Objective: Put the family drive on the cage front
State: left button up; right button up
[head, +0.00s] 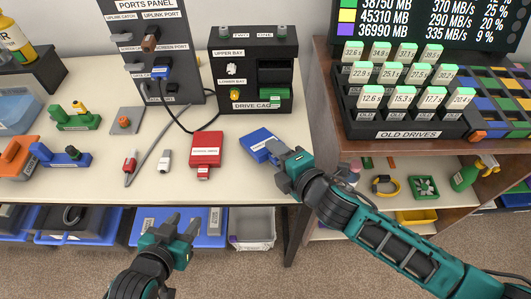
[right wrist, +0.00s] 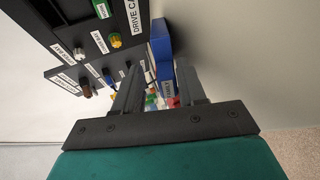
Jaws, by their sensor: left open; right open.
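The black drive cage (head: 228,92) stands at the back of the pale table, with upper and lower bays and a DRIVE CAGE label on its front. A blue drive (head: 258,139) lies tilted on the table in front of it. A red drive (head: 206,142) lies to its left. My right gripper (head: 275,153) is open at the blue drive's right end. In the right wrist view the blue drive (right wrist: 161,45) shows beyond the open fingers. My left gripper (head: 182,224) is open and empty before the table's front edge.
A black ports panel (head: 126,30) with a dark cable stands left of the cage. The old drives rack (head: 400,127) is on the brown shelf at right. A grey bin (head: 252,228) and blue trays sit below the table. Table space between the red and blue drives is clear.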

jog(key=p+v, duration=0.2)
jog(key=v, duration=0.4)
jog(key=shift+s+r+p, duration=0.15)
jog(key=shift+p, duration=0.25)
jog(key=shift+s+d+r, duration=0.2)
jog(key=shift+s+d, duration=0.15)
jog(key=shift+s, duration=0.15)
notch_tip(320, 180, up, 7)
jog(key=s+d+p, duration=0.1)
jog(key=s+p, duration=0.1)
jog(key=shift+s+d, duration=0.2)
jog(key=shift+d, duration=0.05)
